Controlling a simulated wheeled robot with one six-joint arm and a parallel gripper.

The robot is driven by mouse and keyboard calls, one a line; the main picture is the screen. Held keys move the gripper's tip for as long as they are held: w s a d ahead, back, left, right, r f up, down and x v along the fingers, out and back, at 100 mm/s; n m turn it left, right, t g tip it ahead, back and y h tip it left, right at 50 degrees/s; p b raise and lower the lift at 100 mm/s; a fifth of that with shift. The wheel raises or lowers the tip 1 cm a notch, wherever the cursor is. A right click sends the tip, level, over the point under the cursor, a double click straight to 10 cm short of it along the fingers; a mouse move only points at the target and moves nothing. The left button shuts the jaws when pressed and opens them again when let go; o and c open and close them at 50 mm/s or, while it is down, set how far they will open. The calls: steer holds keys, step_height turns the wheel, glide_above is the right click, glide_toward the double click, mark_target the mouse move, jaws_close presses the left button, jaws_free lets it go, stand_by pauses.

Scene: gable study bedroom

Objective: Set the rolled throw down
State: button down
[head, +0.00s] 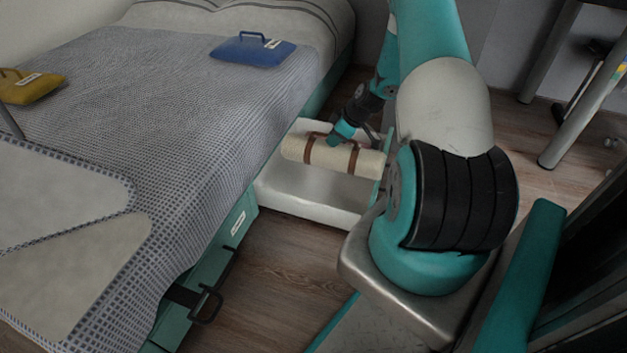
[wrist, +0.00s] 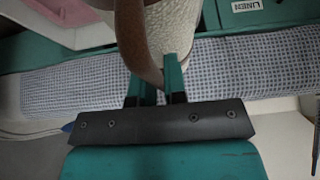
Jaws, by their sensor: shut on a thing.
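The rolled throw (head: 330,158) is a cream roll with two brown straps. It lies roughly level above a white open box or tray (head: 310,207) beside the bed; I cannot tell whether it touches it. My gripper (head: 343,136) is at the middle of the roll from above, shut on it at a brown strap. In the wrist view, the teal fingertips (wrist: 155,88) close around the brown strap, with the cream roll (wrist: 178,30) behind.
The bed (head: 160,120) with a checked blanket fills the left, with a blue pouch (head: 252,50) and a yellow pouch (head: 30,86) on it. A teal labelled drawer (head: 225,237) runs along its side. Wooden floor (head: 275,285) is clear in front. Table legs (head: 565,125) stand at right.

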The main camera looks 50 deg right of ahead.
mark_target(313, 133)
steer(key=w+a, duration=0.1)
steer(key=w, duration=0.1)
steer(key=w+b, duration=0.1)
steer(key=w, duration=0.1)
steer(key=w+a+b, duration=0.1)
steer(key=w, duration=0.1)
steer(key=shift+w+a+f, duration=0.15)
steer(key=shift+a+f, duration=0.15)
step_height(313, 133, down, 17)
steer(key=b, duration=0.8)
steer(key=shift+f, duration=0.15)
steer(key=shift+d, duration=0.1)
steer(key=shift+f+b, duration=0.15)
steer(key=shift+b, duration=0.15)
steer(key=c, duration=1.2)
jaws_free()
steer(key=shift+o, duration=0.2)
